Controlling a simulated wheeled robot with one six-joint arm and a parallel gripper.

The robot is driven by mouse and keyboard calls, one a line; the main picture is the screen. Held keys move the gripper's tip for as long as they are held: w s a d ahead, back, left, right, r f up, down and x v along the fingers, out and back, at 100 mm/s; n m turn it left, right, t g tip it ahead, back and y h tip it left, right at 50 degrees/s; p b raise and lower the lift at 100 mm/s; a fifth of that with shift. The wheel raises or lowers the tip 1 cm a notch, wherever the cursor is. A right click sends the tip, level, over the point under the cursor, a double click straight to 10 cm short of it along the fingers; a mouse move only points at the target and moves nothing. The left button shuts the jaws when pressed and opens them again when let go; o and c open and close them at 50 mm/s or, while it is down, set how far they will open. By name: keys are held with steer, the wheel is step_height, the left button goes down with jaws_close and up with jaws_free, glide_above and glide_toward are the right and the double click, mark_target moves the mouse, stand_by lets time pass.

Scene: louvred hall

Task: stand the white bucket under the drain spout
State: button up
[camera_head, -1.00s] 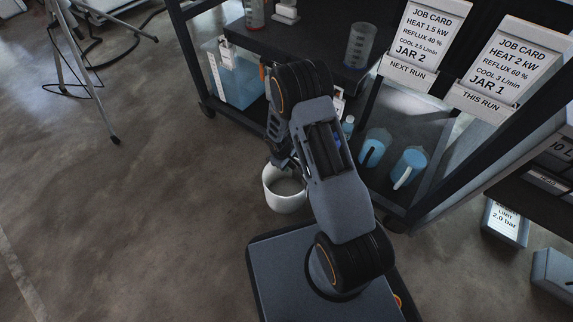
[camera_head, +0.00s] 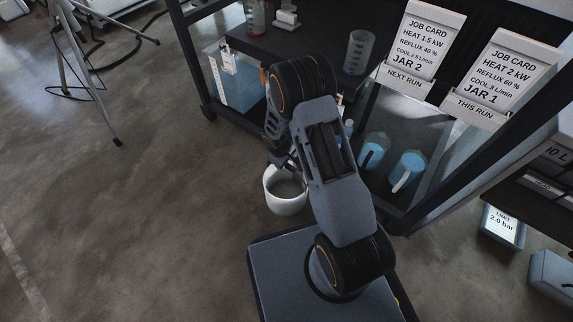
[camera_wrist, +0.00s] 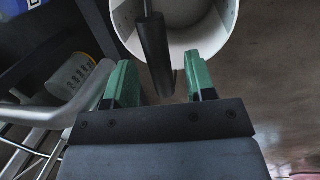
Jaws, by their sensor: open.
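The white bucket (camera_head: 286,206) is in the middle of the head view, beside my base and in front of the cart. In the wrist view the bucket (camera_wrist: 216,47) is at the top, its mouth facing the camera. A dark rod-like grip (camera_wrist: 155,55), which looks like the bucket's handle, reaches across its rim. My gripper (camera_wrist: 160,70) is open, its green fingers on either side of this grip with gaps to it. In the head view my gripper (camera_head: 282,160) is at the bucket's far rim, partly hidden by my arm. I cannot make out the drain spout.
A dark cart (camera_head: 305,45) stands behind the bucket. A clear tank (camera_head: 235,85) is at its left and two blue jugs (camera_head: 407,170) are on its lower shelf. Two job cards (camera_head: 425,40) hang at the right. A tripod (camera_head: 90,75) stands left; the floor (camera_head: 140,220) between is clear.

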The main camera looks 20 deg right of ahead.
steer(key=s+r+m+t+p, duration=0.1)
steer(key=s+r+m, duration=0.15)
steer(key=r, duration=0.95)
steer(key=s+r+m+p, duration=0.1)
steer(key=s+r+p, duration=0.15)
steer(key=r, duration=0.95)
steer(key=s+r+m+t+y, duration=0.1)
steer(key=s+r+m+y, duration=0.1)
steer(key=s+r, duration=0.7)
steer(key=s+m, duration=0.1)
steer(key=s, duration=0.1)
steer(key=shift+s+d+r+m+t+b, duration=0.2)
steer(key=shift+s+r+m+t+b, duration=0.1)
steer(key=shift+s+m+b, duration=0.1)
steer(key=shift+w, duration=0.1)
steer(key=shift+c, duration=0.7)
steer(key=shift+a, duration=0.1)
